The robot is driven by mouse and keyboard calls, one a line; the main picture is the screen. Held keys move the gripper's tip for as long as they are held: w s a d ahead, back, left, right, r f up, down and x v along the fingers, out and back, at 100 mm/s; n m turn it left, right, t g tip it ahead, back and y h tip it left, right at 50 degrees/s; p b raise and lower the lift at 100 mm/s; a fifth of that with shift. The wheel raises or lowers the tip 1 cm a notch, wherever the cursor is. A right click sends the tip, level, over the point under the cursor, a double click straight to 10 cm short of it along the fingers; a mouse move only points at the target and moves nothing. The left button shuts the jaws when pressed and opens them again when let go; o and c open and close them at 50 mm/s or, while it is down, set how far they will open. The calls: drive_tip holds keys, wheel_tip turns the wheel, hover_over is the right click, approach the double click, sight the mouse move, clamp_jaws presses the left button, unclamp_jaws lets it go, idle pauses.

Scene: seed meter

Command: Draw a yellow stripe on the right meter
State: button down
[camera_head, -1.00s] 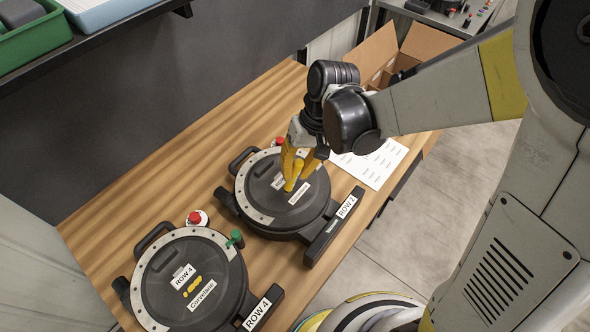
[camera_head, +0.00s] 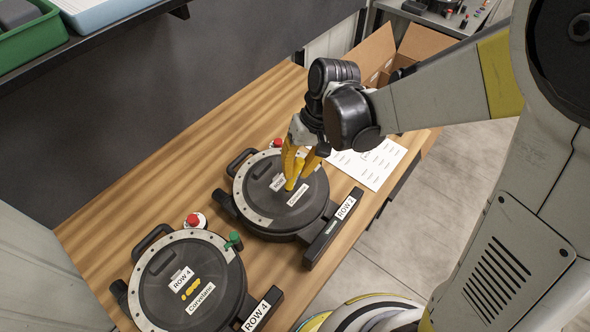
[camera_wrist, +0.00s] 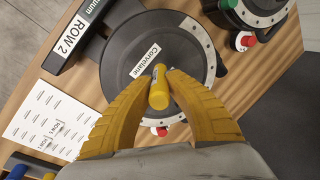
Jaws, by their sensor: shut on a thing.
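The right meter (camera_head: 256,206) is a round black drum with a grey studded rim and a "ROW 2" plate. Its dark lid also shows in the wrist view (camera_wrist: 125,40), with a white "Corvelane" label. No yellow stripe is visible on this lid; the part under the marker is hidden.
A printed sheet (camera_head: 372,164) and an open cardboard box (camera_head: 418,50) lie at the right. The wooden table's upper left is clear.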

drive_tip(key=shift+w+d+f, duration=0.1)
drive_tip(key=shift+w+d, duration=0.35)
idle(0.7)
drive_tip(key=shift+w+d, duration=0.15)
drive_tip(key=shift+w, duration=0.1)
drive_tip(key=shift+w+d+b, duration=0.3)
drive_tip(key=shift+b, duration=0.1)
idle(0.6)
drive_tip(key=shift+w+d, duration=0.15)
drive_tip(key=shift+w, duration=0.05)
drive_tip(key=shift+w+d, duration=0.15)
drive_tip(key=shift+w, duration=0.05)
idle(0.5)
wheel_tip(320, 180, up, 6)
drive_tip(key=p, duration=0.4)
idle(0.4)
idle(0.4)
